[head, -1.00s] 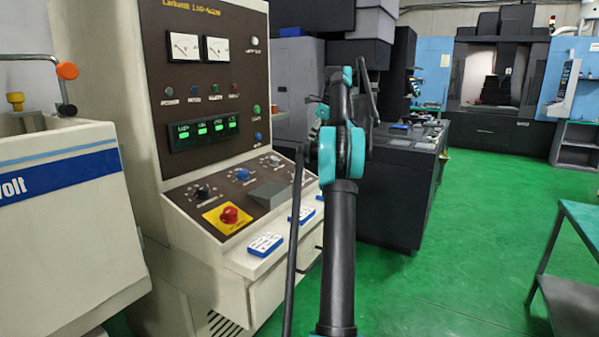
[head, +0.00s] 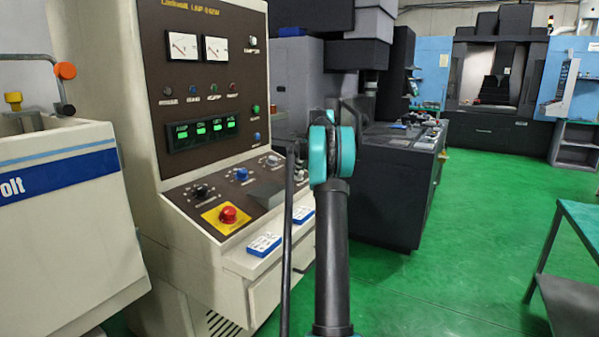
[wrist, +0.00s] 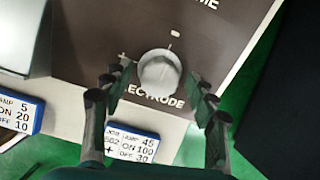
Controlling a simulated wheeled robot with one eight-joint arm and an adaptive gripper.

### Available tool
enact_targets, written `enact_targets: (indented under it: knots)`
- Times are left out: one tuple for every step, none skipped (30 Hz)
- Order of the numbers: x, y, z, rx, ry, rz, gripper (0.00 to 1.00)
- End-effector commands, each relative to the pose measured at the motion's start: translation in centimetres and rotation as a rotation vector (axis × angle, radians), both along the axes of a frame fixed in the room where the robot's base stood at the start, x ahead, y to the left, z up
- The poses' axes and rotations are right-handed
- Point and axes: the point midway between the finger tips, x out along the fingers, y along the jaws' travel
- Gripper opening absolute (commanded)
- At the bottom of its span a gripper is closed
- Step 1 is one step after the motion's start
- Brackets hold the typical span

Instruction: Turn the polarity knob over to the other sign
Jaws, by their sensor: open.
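The polarity knob (wrist: 159,74) is a round, pale grey-white knob on the dark panel, above the word ELECTRODE in the wrist view. A plus mark (wrist: 122,56) is at its left and a small pale mark (wrist: 175,33) is at its upper right. I cannot tell which mark the knob points to. My gripper (wrist: 160,82) is open, with its dark fingers to the left and right of the knob. The fingers look apart from the knob; contact is not clear.
A blue-framed card (wrist: 130,144) reading 45, 100 and + 30 lies below the panel. Another card (wrist: 20,113) is at its left. In the head view a red emergency button (head: 228,214) and other knobs (head: 241,175) are left of my arm. Open green floor is at right.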

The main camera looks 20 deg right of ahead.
Motion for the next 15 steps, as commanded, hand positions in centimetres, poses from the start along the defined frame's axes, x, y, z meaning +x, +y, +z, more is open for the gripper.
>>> enact_targets:
  knots:
    - [0.05,0.04,-0.13,0.000,0.000,0.000,0.58]
    - [0.06,0.05,-0.16,0.000,0.000,0.000,0.58]
    - [0.07,0.06,-0.19,0.000,0.000,0.000,0.58]
    - [0.07,0.06,-0.19,0.000,0.000,0.000,0.58]
    - [0.07,0.06,-0.19,0.000,0.000,0.000,0.58]
    - [0.07,0.05,-0.18,0.000,0.000,0.000,0.58]
    - [0.07,0.05,-0.18,0.000,0.000,0.000,0.58]
    - [0.07,0.05,-0.18,0.000,0.000,0.000,0.58]
    - [0.07,0.05,-0.17,0.000,0.000,0.000,0.56]
    - [0.07,0.05,-0.17,0.000,0.000,0.000,0.52]
    - [0.07,0.05,-0.17,0.000,0.000,0.000,0.48]
    - [0.07,0.05,-0.17,0.000,0.000,0.000,0.43]
    - [0.07,0.05,-0.17,0.000,0.000,0.000,0.40]
    - [0.07,0.04,-0.16,0.000,0.000,0.000,0.36]
    - [0.07,0.04,-0.16,0.000,0.000,0.000,0.31]
